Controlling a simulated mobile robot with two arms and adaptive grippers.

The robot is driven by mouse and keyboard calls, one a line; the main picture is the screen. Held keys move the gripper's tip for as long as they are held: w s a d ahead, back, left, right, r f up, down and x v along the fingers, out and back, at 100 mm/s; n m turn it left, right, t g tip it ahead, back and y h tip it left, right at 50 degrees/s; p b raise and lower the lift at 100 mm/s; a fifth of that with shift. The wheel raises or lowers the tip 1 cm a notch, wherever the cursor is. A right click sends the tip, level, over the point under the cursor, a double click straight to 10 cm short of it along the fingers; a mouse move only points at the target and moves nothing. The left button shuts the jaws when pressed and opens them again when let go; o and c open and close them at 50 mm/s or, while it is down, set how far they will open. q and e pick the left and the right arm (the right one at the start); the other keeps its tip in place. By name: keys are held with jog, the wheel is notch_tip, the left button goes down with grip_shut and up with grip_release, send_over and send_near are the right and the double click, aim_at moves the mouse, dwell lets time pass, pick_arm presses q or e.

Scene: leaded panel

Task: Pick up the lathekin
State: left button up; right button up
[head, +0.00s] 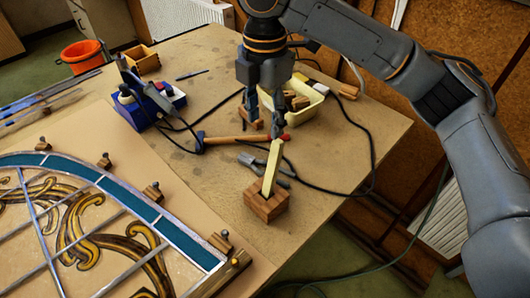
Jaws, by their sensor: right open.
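The lathekin, a pale cream flat stick (271,168), stands tilted slightly to the right in a small wooden block (266,203) on the workbench. My right gripper (264,126) points down just above and behind its top end. Its fingers are apart, with nothing seen held between them. The right finger appears close to the stick's top; I cannot tell whether they touch. My left gripper is not in view.
A wooden-handled hammer (228,139) and grey pliers (250,161) lie close by. A cream tray (312,108) with wooden pieces stands behind, and a blue soldering station (137,112) to the left. Black cables cross the bench (352,118). The leaded panel (110,190) fills the left front.

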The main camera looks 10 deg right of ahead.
jog(key=p, duration=0.1)
send_over(271, 165)
jog(key=a, duration=0.1)
notch_tip(271, 165, down, 7)
jog(key=shift+d+f+p, duration=0.15)
jog(key=shift+f+p, duration=0.3)
jog(key=shift+f, duration=0.2)
jog(key=shift+d+f+p, duration=0.15)
jog(key=shift+f+p, duration=0.25)
jog(key=shift+f, duration=0.2)
jog(key=shift+s+d+f+p, duration=0.1)
jog(key=shift+d+f+p, duration=0.1)
jog(key=shift+f, duration=0.45)
jog(key=shift+d+f+p, duration=0.1)
jog(key=shift+f+p, duration=0.05)
jog(key=shift+f, duration=0.8)
jog(key=shift+a+f, duration=0.15)
jog(key=shift+f, duration=0.05)
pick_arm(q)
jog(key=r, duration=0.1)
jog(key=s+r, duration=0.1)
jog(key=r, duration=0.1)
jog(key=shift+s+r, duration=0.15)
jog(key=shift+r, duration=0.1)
pick_arm(e)
grip_shut()
